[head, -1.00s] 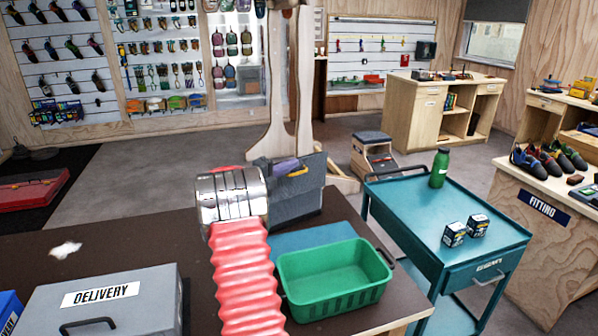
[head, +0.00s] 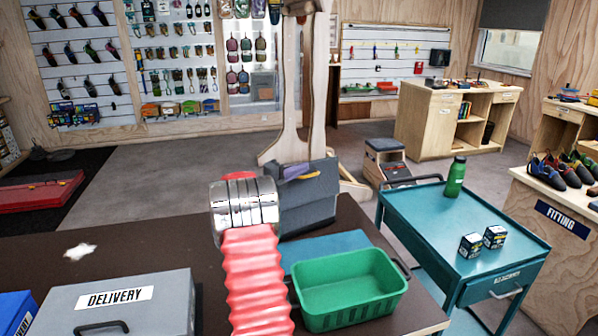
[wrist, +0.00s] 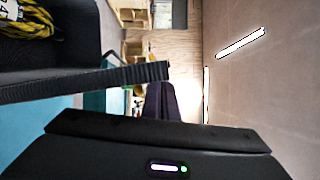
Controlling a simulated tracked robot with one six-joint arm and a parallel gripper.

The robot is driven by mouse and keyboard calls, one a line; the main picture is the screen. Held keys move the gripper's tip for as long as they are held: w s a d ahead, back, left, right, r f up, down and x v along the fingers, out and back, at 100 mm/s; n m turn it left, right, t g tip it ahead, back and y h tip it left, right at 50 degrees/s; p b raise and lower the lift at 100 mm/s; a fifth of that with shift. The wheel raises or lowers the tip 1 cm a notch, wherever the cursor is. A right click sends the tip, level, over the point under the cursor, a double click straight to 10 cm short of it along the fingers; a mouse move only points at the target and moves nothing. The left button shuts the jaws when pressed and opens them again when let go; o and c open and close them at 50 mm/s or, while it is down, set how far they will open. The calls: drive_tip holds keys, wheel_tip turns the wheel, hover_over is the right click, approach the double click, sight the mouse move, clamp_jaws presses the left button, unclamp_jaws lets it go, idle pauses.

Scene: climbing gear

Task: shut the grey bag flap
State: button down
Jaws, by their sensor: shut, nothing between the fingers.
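The grey bag (head: 308,212) stands on the dark table in the head view, just beyond my silver wrist, which hides its left part. In the wrist view its flap (wrist: 95,82) stands up, open, seen nearly edge-on with a ribbed edge. A yellow and black rope (wrist: 28,20) lies on the bag side of the flap. My gripper (wrist: 160,90) shows as dark purple fingers, shut and empty, on the other side of the flap. I cannot tell whether they touch it. In the head view purple fingers (head: 296,171) show at the bag's top.
A green basket (head: 350,312) stands in front of the bag, near a blue mat (head: 325,246). A grey delivery box (head: 150,300) is at the front left. A teal cart (head: 420,213) with a green bottle (head: 455,177) stands to the right. The table's left middle is mostly clear.

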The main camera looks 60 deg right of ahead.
drive_tip(key=shift+s+a+r, duration=0.15)
drive_tip(key=shift+s+a, duration=0.2)
drive_tip(key=shift+s, duration=0.05)
drive_tip(key=s+a+v, duration=0.1)
drive_tip(key=s+v, duration=0.1)
drive_tip(key=v, duration=0.8)
drive_tip(key=shift+a+r, duration=0.25)
drive_tip(key=shift+r, duration=0.25)
